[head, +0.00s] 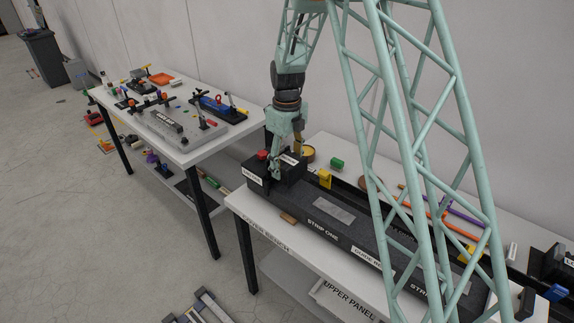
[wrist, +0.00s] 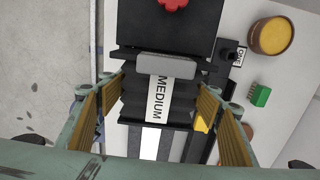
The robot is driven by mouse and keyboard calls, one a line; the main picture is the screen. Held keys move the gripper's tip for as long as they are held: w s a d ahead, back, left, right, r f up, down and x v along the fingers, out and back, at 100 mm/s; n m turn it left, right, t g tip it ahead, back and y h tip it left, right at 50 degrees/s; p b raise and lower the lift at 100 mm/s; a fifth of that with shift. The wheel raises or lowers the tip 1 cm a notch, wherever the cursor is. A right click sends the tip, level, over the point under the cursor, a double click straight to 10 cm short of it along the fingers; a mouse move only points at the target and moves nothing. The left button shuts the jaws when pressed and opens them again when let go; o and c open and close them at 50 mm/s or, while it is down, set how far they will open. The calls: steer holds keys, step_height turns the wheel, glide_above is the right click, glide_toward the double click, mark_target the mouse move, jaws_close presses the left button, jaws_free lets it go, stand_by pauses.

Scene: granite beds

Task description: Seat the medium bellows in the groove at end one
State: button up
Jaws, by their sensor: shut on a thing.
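The medium bellows (wrist: 135,103) is a black pleated block with a white "MEDIUM" label and a grey bar across its top. In the wrist view it lies between the yellow-padded fingers of my gripper (wrist: 163,88), which is shut on its two sides. My gripper (head: 284,165) is low over the left end of the black bed in the head view, where the bellows is mostly hidden. The black end block (wrist: 190,30) with a red knob sits just beyond the bellows. The groove is hidden, so I cannot tell whether the bellows is down in it.
A "ONE" tag (wrist: 239,57) stands beside the end block. A yellow bowl (wrist: 272,36) and a green block (wrist: 260,95) lie to the right. The long bed (head: 320,219) marked "STRIP ONE" runs right. Another cluttered table (head: 184,152) stands left.

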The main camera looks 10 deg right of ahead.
steer(key=shift+f+b, duration=1.2)
steer(key=shift+f, duration=1)
stand_by(1.1)
steer(key=o, duration=1)
steer(key=shift+r, duration=0.15)
steer(key=shift+r+p, duration=1.15)
steer(key=shift+r, duration=1.25)
steer(key=shift+r, duration=0.1)
steer(key=shift+r, duration=5.9)
